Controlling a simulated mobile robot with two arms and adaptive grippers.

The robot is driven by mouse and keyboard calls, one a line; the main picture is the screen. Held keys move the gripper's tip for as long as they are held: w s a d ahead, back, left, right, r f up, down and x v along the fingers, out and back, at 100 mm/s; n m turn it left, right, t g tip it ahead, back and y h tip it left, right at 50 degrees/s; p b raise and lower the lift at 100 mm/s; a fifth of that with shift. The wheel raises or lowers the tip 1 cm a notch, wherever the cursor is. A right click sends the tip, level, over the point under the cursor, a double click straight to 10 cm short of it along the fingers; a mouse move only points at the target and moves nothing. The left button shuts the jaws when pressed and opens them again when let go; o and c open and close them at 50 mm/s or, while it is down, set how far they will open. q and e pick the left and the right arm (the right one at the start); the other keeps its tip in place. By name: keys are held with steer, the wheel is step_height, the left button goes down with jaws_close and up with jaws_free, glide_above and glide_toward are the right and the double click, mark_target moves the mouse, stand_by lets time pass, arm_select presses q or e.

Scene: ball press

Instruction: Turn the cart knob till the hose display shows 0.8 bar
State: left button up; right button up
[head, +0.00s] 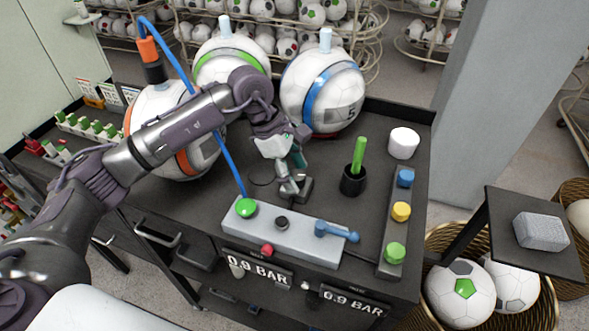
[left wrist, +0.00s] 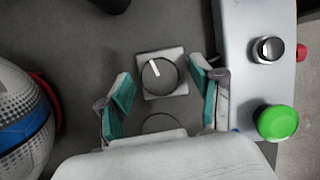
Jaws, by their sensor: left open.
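The cart knob (left wrist: 160,75) is a round dark dial with a white pointer mark on a square grey base. In the left wrist view its pointer leans up and slightly left. In the head view the knob (head: 301,188) is partly hidden by my left gripper (head: 287,168). My left gripper (left wrist: 160,80) is open, its teal-padded fingers on either side of the knob, with gaps visible. Two displays on the cart front, the left one (head: 257,268) and the right one (head: 352,301), both read 0.9 BAR. Their small labels are unreadable. My right gripper is out of view.
A grey control bar (head: 290,240) with a green button (head: 246,208) and blue lever (head: 336,231) lies in front of the knob. Large balls, including a blue-banded one (head: 322,92), stand behind. A black cup (head: 354,181) is to the right. A blue hose (head: 228,160) runs nearby.

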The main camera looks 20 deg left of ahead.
arm_select(q)
steer(key=c, duration=1.1)
steer(key=shift+f+n+t+b, duration=0.2)
steer(key=shift+n+t+b, duration=0.2)
steer(key=shift+n+b, duration=0.85)
steer(key=shift+c, duration=0.2)
steer(key=n+t+b, duration=0.1)
steer(key=n+b, duration=0.1)
steer(key=shift+s+r+y+b, duration=0.1)
steer(key=shift+y+b, duration=0.2)
steer(key=shift+r+n+b, duration=0.1)
steer(key=shift+n+b, duration=0.35)
steer(key=shift+n, duration=0.2)
steer(key=o, duration=1.1)
steer(key=shift+o, duration=0.2)
